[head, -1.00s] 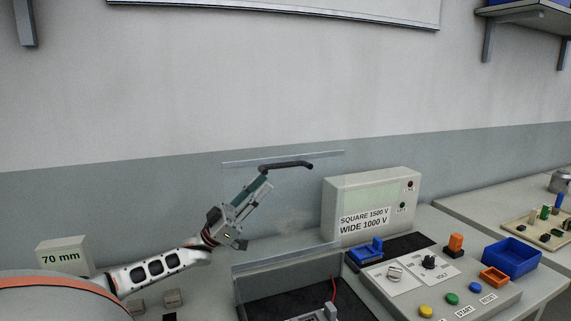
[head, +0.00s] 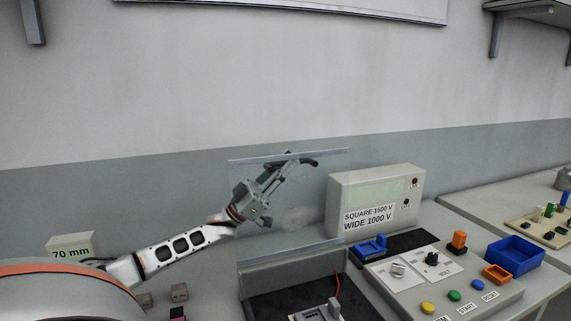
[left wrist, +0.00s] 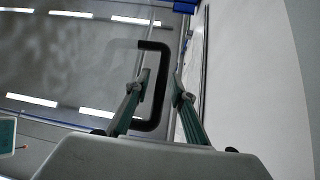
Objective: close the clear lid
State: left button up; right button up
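The clear lid (head: 325,190) stands raised above the open box (head: 262,279). Its top edge shows as a pale line in the head view. A dark bar handle (head: 309,162) is near that edge and is partly covered by my gripper. My left gripper (head: 282,166) is at the handle. In the left wrist view the black C-shaped handle (left wrist: 162,60) shows between the two green fingers of my left gripper (left wrist: 161,78), with gaps beside it. I cannot tell whether they touch it. My right gripper is out of view.
Inside the box are a dark floor, a grey fixture (head: 333,309) and a red wire (head: 338,286). A tester unit (head: 376,185) stands to its right, with a button panel (head: 478,303) in front. A blue bin (head: 514,256) lies farther right. A 70 mm block (head: 73,243) is at left.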

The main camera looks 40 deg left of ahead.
pick_arm(q)
grip_shut()
jog(key=shift+s+d+r+m+g+h, duration=0.15)
jog(key=shift+s+d+m+g+h, duration=0.1)
jog(key=shift+d+m+g+h, duration=0.25)
jog(key=s+d+f+m+g+h, duration=0.2)
jog(key=s+d+m+g, duration=0.2)
jog(key=d+m+g, duration=0.35)
jog(key=s+d+f+m+g+h, duration=0.25)
jog(key=s+d+m+g, duration=0.25)
jog(key=d+m, duration=0.4)
jog(key=s+d+f+m+g+y+b, duration=0.1)
jog(key=s+d+f+m+y, duration=0.1)
jog(key=d+f, duration=0.3)
jog(key=s+d+f+m+g+y+b, duration=0.2)
jog(key=d+f+m, duration=0.3)
jog(key=f, duration=0.6)
jog(key=shift+s+d+f+y, duration=0.3)
jog(key=shift+s+d+y, duration=0.05)
jog(key=shift+s+y, duration=0.35)
